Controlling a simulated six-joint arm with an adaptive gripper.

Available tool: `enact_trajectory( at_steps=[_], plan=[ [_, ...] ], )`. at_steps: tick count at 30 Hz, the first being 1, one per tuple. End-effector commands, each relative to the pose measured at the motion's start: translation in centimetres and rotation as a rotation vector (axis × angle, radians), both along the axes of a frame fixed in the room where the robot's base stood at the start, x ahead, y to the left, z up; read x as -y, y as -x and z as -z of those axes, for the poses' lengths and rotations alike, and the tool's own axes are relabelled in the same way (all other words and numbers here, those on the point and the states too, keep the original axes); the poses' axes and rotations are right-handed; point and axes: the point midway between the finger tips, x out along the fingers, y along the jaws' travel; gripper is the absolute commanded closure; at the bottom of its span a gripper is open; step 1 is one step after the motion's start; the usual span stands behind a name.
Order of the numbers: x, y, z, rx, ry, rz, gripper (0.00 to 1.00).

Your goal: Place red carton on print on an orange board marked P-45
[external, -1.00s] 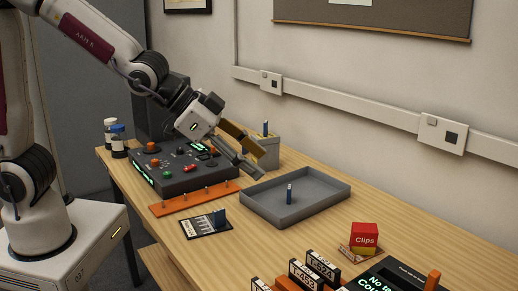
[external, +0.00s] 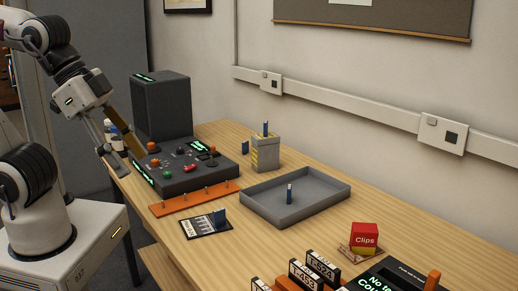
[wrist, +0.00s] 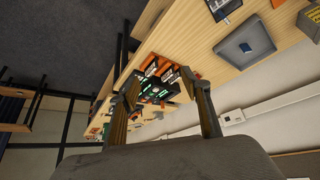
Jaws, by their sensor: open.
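Orange boards (external: 292,283) with upright black-and-white tags, two reading like T-453 and T-524, are cut off by the bottom edge. No P-45 mark is readable, so I cannot tell which board or print it is. My gripper (external: 125,152) is open and empty near the table's left end, far from the carton. In the wrist view my two fingers (wrist: 160,86) are spread apart, with the table beyond them.
A dark console (external: 183,172) with knobs is near my gripper, with an orange strip (external: 195,199) in front. A grey tray (external: 325,205) holding a blue peg is mid-table. A grey and yellow holder (external: 265,155) stands behind. A dark card (external: 195,228) with a blue block lies in front.

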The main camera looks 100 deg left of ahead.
Motion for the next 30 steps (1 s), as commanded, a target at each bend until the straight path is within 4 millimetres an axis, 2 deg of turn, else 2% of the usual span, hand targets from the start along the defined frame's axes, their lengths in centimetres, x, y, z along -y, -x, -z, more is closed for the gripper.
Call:
enact_trajectory(
  at_steps=[3,9,30],
  plan=[
    [0.9,2.1,0.1,-0.020,0.017,0.017,0.53],
    [1.5,3.9,0.4,-0.045,0.031,0.031,0.53],
    [1.6,4.0,0.4,-0.046,0.032,0.032,0.53]
  ],
)
